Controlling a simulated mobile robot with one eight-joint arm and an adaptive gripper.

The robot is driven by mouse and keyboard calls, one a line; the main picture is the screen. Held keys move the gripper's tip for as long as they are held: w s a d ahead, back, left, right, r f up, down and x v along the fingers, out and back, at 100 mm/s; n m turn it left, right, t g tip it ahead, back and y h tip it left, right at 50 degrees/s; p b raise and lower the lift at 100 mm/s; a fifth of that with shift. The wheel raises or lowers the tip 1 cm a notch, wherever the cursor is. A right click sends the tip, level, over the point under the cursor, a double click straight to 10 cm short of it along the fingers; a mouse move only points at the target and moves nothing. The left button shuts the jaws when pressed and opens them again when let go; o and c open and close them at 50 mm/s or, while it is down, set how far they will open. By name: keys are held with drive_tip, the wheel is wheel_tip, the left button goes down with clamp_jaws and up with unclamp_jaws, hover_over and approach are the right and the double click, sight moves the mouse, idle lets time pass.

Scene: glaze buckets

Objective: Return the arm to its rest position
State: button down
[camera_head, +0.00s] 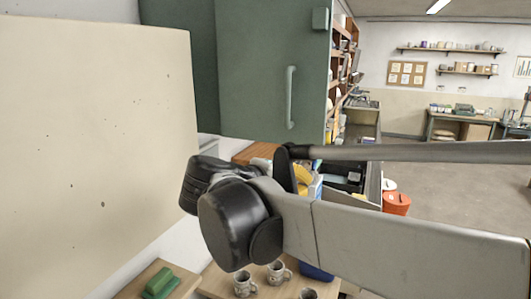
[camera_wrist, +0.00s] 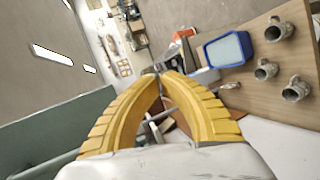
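My arm (camera_head: 400,238) reaches across the head view from the lower right, raised above a wooden surface. My gripper (camera_wrist: 158,74) shows in the wrist view as two curved yellow fingers whose tips come together. It looks shut, with nothing seen held between the fingers. In the head view a bit of yellow (camera_head: 303,178) shows behind the arm's dark joint, and the rest of the gripper is hidden there.
Several mugs (camera_head: 244,284) stand on a wooden surface (camera_head: 216,281) below the arm; they also show in the wrist view (camera_wrist: 266,70), beside a blue-rimmed tub (camera_wrist: 228,49). A green cabinet (camera_head: 262,70), beige panel (camera_head: 90,130) and orange bucket (camera_head: 396,204) stand around. Open floor lies right.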

drive_tip(key=s+d+f+m+g+y+b, duration=0.15)
drive_tip(key=s+d+f+b, duration=0.25)
drive_tip(key=f, duration=0.5)
drive_tip(key=s+d+f+m+g+y+b, duration=0.15)
drive_tip(key=s+d+f+b, duration=0.25)
drive_tip(key=f, duration=0.5)
drive_tip(key=s+d+f+m+y+b, duration=0.1)
drive_tip(key=s+d+f+y+b, duration=0.2)
drive_tip(key=f, duration=0.6)
drive_tip(key=s+f+m+y+b, duration=0.1)
drive_tip(key=s+f+b, duration=0.3)
drive_tip(key=f, duration=0.4)
drive_tip(key=s+f+m+y+b, duration=0.2)
drive_tip(key=s+f+b, duration=0.3)
drive_tip(key=f, duration=0.4)
drive_tip(key=shift+m+b, duration=0.7)
drive_tip(key=shift+m, duration=0.2)
